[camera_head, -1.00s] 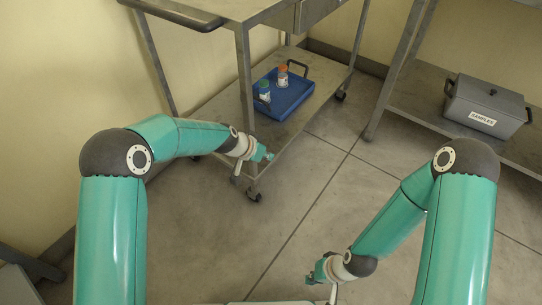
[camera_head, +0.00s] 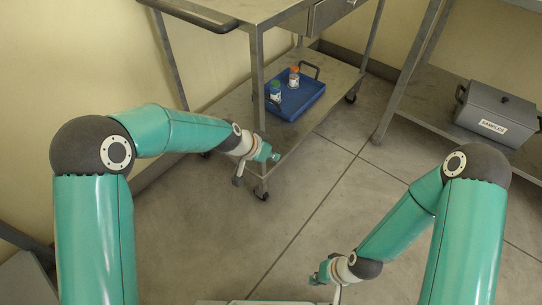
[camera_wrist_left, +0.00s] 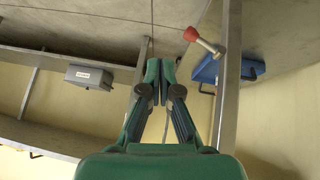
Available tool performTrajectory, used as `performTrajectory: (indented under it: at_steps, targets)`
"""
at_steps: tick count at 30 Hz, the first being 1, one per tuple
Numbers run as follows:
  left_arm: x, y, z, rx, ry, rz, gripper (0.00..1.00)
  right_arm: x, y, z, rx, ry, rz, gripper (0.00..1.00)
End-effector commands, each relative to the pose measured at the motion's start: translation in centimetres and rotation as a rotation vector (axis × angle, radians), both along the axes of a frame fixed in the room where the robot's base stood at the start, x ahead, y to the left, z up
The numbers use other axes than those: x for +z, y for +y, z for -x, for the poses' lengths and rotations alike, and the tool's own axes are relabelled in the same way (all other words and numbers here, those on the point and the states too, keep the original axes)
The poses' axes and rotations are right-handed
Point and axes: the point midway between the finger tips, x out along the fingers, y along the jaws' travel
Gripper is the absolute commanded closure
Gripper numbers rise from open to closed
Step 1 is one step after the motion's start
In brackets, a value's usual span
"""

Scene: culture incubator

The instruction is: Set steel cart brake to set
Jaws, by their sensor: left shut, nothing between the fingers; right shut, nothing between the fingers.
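The steel cart (camera_head: 228,110) stands at the upper middle of the head view. Its near leg (camera_head: 258,80) runs down behind my left gripper. In the left wrist view, a lever with a red knob (camera_wrist_left: 191,34) sticks out beside a cart leg (camera_wrist_left: 231,75); I take it for the brake lever. It is not clear in the head view. My left gripper (camera_head: 275,155) is shut and empty in front of the cart's near leg. In the wrist view its fingers (camera_wrist_left: 153,82) are together, left of the red knob and apart from it. My right gripper (camera_head: 316,278) is shut and empty, low over the floor.
A blue tray (camera_head: 287,113) with a green-capped bottle (camera_head: 275,92) and an orange-capped bottle (camera_head: 294,78) rests on the cart's lower shelf. A grey labelled box (camera_head: 497,110) sits on a shelf at the right. Floor (camera_head: 300,200) between my arms is clear.

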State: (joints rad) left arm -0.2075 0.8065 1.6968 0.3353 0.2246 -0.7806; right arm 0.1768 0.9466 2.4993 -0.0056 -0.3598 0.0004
Motion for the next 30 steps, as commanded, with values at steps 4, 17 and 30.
performTrajectory:
  at_steps: [4,17,30]
  targets:
    - [2.8,0.0,2.3,-0.007,-0.001,0.000,1.00,1.0,0.0,0.0,0.000,-0.001,0.000,1.00]
    - [5.5,0.1,5.1,-0.011,0.000,-0.001,1.00,1.8,0.0,0.0,0.000,-0.001,0.000,1.00]
    - [5.4,0.0,5.1,-0.012,0.001,0.000,1.00,1.8,0.0,0.0,0.000,-0.001,0.000,1.00]
